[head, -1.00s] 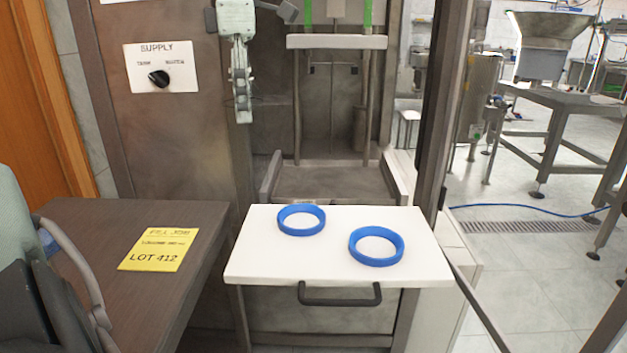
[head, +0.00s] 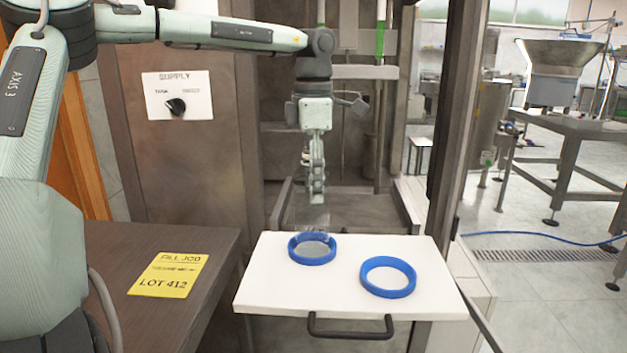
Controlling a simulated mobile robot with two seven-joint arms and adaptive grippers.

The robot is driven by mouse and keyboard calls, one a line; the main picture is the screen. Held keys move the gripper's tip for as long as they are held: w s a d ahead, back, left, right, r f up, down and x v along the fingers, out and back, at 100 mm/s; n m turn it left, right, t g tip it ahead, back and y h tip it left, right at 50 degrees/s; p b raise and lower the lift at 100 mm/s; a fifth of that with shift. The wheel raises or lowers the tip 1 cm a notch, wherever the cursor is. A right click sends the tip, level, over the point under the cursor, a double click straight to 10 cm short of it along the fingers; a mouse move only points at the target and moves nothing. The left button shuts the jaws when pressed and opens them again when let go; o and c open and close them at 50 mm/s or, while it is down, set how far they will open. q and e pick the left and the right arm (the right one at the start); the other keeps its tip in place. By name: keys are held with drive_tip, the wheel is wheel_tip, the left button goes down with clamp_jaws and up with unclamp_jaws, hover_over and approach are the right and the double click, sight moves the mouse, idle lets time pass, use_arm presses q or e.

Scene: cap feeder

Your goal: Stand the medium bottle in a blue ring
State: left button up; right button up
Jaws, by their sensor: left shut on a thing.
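A clear, see-through bottle (head: 312,219) is upright under my left gripper (head: 316,192), which is shut on its upper part. Its lower end appears within the left blue ring (head: 312,260); I cannot tell whether its base touches the board. The right blue ring (head: 388,292) is empty. Both rings lie on a white board (head: 270,290). My right gripper is not in view.
A dark handle (head: 350,327) is on the board's front edge. A dark table (head: 215,235) with a yellow lot card (head: 168,275) stands at left. Metal posts of the machine flank the board behind. The board's front left is clear.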

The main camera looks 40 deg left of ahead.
use_arm(q)
drive_tip(key=shift+f, duration=0.15)
drive_tip(key=o, duration=0.9)
drive_tip(key=shift+o, duration=0.2)
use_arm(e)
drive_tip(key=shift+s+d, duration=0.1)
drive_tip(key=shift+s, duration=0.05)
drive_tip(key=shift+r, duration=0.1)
use_arm(q)
wheel_tip(320, 180, up, 11)
drive_tip(key=shift+r+p, duration=0.15)
drive_tip(key=shift+p, duration=0.35)
drive_tip(key=shift+r, duration=0.55)
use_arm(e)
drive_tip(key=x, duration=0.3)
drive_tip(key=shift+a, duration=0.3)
